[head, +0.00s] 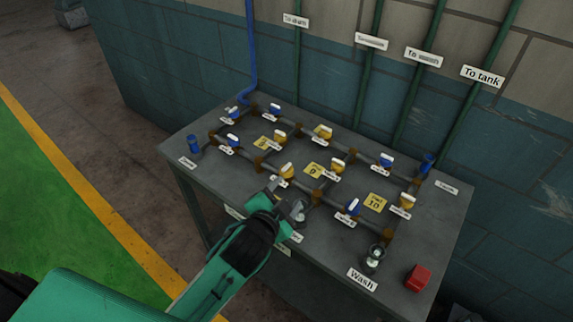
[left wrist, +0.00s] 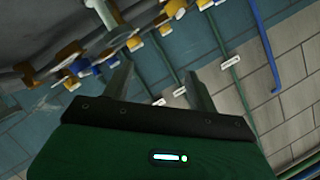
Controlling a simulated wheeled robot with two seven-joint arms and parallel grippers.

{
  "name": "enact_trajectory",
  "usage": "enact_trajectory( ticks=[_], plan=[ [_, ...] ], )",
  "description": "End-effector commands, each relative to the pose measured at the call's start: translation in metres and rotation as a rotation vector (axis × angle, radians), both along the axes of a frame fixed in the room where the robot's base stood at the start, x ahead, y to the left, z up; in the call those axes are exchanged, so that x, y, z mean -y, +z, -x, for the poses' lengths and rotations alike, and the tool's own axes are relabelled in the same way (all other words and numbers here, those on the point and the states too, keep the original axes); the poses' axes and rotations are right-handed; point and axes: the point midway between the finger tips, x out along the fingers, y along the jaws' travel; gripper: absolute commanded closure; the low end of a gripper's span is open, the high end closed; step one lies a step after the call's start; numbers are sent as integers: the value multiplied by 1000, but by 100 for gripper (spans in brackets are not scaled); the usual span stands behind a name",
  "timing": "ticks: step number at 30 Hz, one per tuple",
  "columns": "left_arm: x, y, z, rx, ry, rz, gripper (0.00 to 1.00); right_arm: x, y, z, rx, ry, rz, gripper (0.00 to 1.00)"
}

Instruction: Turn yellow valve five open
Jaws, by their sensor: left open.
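Several yellow valves with white handles stand on the pipework of the grey table. One yellow valve (head: 287,171) is just beyond my left gripper (head: 286,194); others are a back-left yellow valve (head: 280,138), a back-middle one (head: 323,132), a centre one (head: 337,165) and a right one (head: 407,201). Their small labels are too blurred to tell which is five. My left gripper is open and empty, close to the near yellow valve, apparently without touching it. In the left wrist view, its fingers (left wrist: 158,75) are apart, with tilted valves beyond. My right gripper is out of view.
Blue valves (head: 353,207) share the pipes, with yellow number plates (head: 376,202) between. A red block (head: 418,277) and a gauge-like fitting (head: 375,256) stand at the table's right front. Green pipes (head: 368,70) run up the wall behind.

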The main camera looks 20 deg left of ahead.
Motion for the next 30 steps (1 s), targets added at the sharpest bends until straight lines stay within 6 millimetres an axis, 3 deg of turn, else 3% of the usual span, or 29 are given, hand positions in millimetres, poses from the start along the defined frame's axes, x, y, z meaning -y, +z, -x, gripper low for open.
enact_trajectory(
  ticks=[3, 6, 12, 15, 20, 24, 28, 30],
  plan=[
    [37, 53, -36, 269, -136, -151, 41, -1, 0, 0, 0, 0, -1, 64],
    [73, 95, -51, 495, -251, -288, 41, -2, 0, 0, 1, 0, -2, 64],
    [147, 154, -53, 937, -491, -596, 41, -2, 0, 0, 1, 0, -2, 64],
    [181, 169, -45, 1149, -618, -761, 41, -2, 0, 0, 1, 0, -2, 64],
    [223, 166, -27, 1468, -841, -1039, 41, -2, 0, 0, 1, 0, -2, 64],
    [240, 142, -19, 1713, -1065, -1292, 41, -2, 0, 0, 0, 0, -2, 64],
    [233, 109, -24, 1894, -1310, -1525, 41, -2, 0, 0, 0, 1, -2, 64],
    [220, 90, -33, 1966, -1462, -1649, 41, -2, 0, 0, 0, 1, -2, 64]
  ],
)
